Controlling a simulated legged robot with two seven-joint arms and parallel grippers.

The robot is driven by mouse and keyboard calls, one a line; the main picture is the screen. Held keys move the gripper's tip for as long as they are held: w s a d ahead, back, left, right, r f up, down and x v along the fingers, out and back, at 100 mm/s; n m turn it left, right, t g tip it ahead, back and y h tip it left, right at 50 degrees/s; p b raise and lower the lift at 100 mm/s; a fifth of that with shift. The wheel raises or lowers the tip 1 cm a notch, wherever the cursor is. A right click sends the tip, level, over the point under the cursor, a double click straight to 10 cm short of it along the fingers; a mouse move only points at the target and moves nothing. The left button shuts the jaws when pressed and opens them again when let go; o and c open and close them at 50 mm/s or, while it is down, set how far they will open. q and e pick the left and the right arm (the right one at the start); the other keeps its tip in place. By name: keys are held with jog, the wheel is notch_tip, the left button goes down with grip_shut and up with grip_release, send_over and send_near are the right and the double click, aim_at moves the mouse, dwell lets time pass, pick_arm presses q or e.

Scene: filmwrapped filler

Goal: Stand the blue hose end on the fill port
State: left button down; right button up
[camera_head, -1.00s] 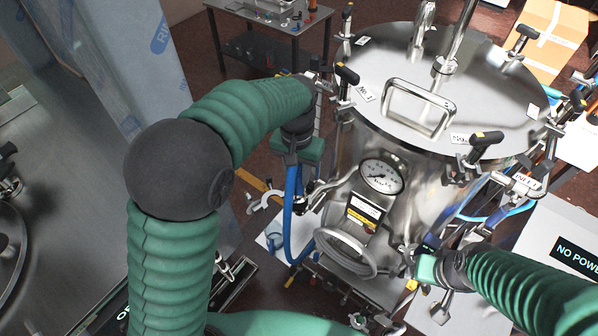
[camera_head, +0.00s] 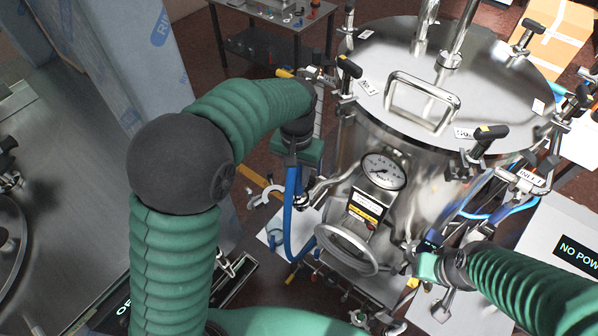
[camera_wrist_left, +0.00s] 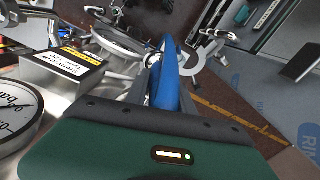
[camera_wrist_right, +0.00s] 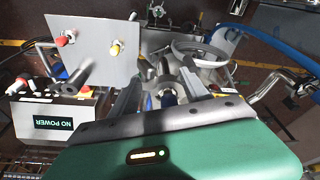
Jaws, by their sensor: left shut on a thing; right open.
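The blue hose (camera_head: 288,212) hangs down in a curve from my left gripper (camera_head: 297,163), left of the steel tank (camera_head: 350,150). In the left wrist view the hose (camera_wrist_left: 165,85) runs between the two fingers of my left gripper (camera_wrist_left: 163,98), which is shut on it. The hose end in the grip is mostly hidden. My right gripper (camera_head: 418,258) is low at the tank's front right. In the right wrist view its fingers (camera_wrist_right: 168,98) are apart, with a metal fitting between or just beyond them. I cannot tell which fitting is the fill port.
The tank lid has a handle (camera_head: 424,100), upright pipes and several black-knobbed clamps round its rim. A gauge (camera_head: 383,171) and a round metal ring (camera_head: 346,250) are on its front. A panel marked NO POWER (camera_head: 575,255) stands right. A cart (camera_head: 270,45) is behind.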

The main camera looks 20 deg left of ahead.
pick_arm(q)
jog(key=shift+d+f, duration=0.1)
jog(key=shift+d, duration=0.15)
pick_arm(e)
jog(key=shift+d, duration=0.3)
jog(key=shift+a, duration=0.1)
pick_arm(q)
jog(key=c, duration=1)
grip_release()
jog(key=shift+a, duration=0.1)
jog(key=shift+f, duration=0.1)
pick_arm(e)
jog(key=shift+f, duration=0.15)
pick_arm(q)
jog(key=shift+w+r+b, duration=0.1)
jog(key=shift+r+b, duration=0.2)
jog(key=shift+r, duration=0.2)
notch_tip(320, 180, up, 16)
jog(key=b, duration=0.2)
pick_arm(e)
jog(key=x, duration=0.2)
jog(key=shift+s+f, duration=0.2)
jog(key=shift+f, duration=0.15)
pick_arm(q)
jog(key=shift+f, duration=0.15)
